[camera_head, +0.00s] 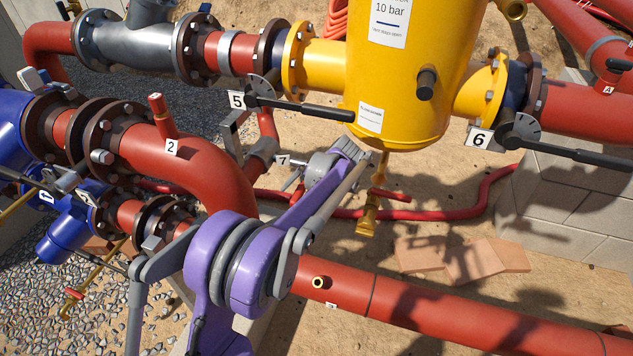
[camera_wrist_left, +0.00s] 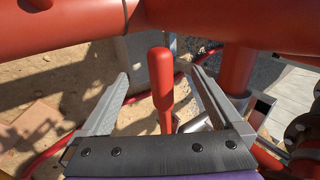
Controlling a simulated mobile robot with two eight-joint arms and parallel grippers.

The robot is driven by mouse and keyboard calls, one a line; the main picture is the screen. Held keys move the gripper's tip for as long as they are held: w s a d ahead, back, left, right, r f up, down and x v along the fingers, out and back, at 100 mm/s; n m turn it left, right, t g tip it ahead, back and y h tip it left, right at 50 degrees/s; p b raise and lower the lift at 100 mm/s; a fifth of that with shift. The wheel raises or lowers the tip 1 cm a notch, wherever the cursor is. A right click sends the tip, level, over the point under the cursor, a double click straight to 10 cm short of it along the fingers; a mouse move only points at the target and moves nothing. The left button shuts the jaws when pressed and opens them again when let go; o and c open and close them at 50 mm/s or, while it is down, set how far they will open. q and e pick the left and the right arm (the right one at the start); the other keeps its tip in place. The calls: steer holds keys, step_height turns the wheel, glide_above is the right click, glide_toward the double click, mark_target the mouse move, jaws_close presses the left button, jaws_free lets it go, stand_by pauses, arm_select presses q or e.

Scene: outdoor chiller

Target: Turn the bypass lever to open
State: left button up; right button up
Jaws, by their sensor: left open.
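The lever in front of my left gripper has a red grip (camera_wrist_left: 161,70) on a thin stem. In the left wrist view it stands between the two finger lines and no clear contact shows. I cannot tell whether the fingers are level with it in depth. My left gripper (camera_head: 292,182) is open, with its grey fingers wide apart in the left wrist view (camera_wrist_left: 160,88). My right gripper is in neither view.
The yellow tank (camera_head: 400,80) stands above and right of my gripper. Black levers by tags 5 (camera_head: 310,110) and 6 (camera_head: 575,152) stick out beside it. A red bent pipe (camera_head: 205,160) is at left, a long red pipe (camera_head: 460,320) below. Loose bricks (camera_head: 475,260) lie on sand.

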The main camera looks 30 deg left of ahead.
arm_select(q)
steer(key=p+v, duration=0.3)
steer(key=v, duration=0.3)
steer(key=shift+d+r, duration=0.2)
steer(key=shift+r, duration=0.05)
steer(key=v, duration=1.1)
steer(key=shift+p, duration=0.35)
steer(key=shift+f, duration=0.1)
